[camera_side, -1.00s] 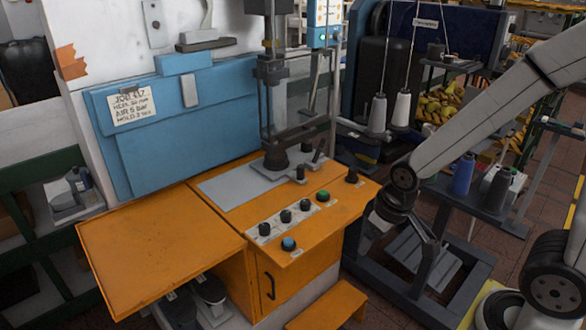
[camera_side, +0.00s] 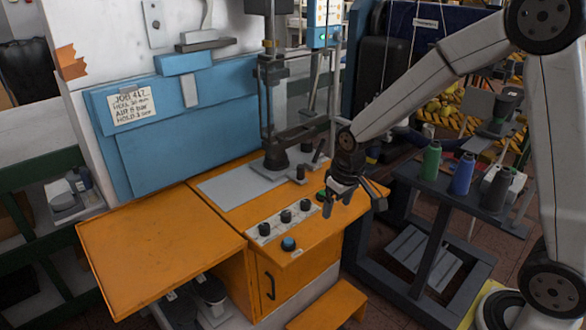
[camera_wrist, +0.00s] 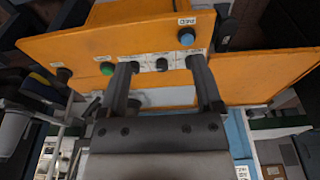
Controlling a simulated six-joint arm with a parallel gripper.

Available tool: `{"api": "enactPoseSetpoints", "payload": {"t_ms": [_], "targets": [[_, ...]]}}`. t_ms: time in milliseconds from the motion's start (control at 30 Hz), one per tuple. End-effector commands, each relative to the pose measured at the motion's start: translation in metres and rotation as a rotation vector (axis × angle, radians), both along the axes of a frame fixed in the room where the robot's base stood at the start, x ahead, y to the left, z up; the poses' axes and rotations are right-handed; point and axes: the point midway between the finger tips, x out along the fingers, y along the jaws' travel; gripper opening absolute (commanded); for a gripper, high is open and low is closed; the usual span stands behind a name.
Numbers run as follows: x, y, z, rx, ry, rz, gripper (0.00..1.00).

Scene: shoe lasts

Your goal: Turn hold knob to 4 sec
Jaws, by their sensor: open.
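Three black knobs sit in a row on a white strip on the orange machine top: a near-left one (camera_side: 264,229), a middle one (camera_side: 286,216) and a far-right one (camera_side: 305,204). Their labels are too small to read, so I cannot tell which is the hold knob or its setting. My gripper (camera_side: 352,204) is open and empty, above the right end of the orange top. In the wrist view my gripper (camera_wrist: 162,66) points at the strip, with the middle knob (camera_wrist: 161,64) seen between the fingertips. The fingers partly cover the outer knobs.
A blue button (camera_side: 289,243) stands near the front edge. A green button (camera_side: 321,194) is beside the far-right knob, and the wrist view shows another black knob (camera_wrist: 64,74) beyond it. A job card (camera_side: 132,108) hangs on the blue panel. The orange side shelf (camera_side: 150,245) is clear.

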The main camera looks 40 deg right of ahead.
Motion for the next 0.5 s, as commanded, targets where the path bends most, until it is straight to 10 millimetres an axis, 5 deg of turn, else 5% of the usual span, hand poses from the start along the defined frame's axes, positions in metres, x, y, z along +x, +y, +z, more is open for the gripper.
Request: {"api": "enactPoseSetpoints", "payload": {"t_ms": [500], "targets": [[0.111,-0.040,-0.024,-0.002,0.076,-0.002,0.84]]}}
